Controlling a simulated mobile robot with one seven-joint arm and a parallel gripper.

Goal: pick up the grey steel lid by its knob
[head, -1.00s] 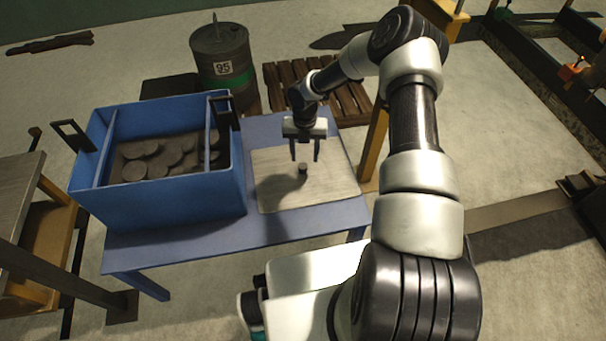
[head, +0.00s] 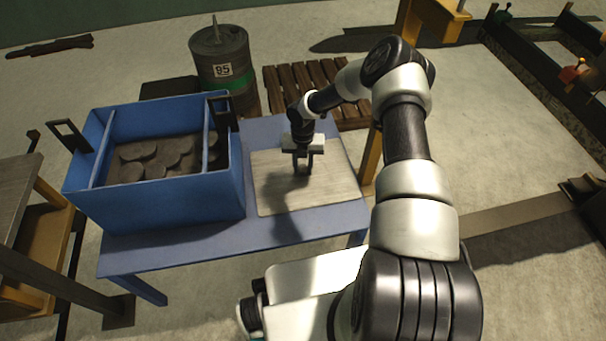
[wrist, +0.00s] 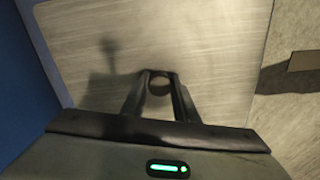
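The grey steel lid (head: 335,185) is a flat square plate lying on the blue table. Its small dark round knob shows in the wrist view (wrist: 160,86), between the tips of my fingers. My gripper (head: 303,168) points down over the middle of the lid. Its two fingers are drawn in against the sides of the knob and look closed on it. In the head view the fingers mostly hide the knob. The lid lies flat, with no visible gap beneath it.
A blue bin (head: 160,205) with dark round discs stands on the blue table (head: 230,255) left of the lid. An upright handle (head: 222,108) rises on the bin's near-gripper side. A barrel (head: 222,65) and a wooden pallet (head: 285,78) stand behind.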

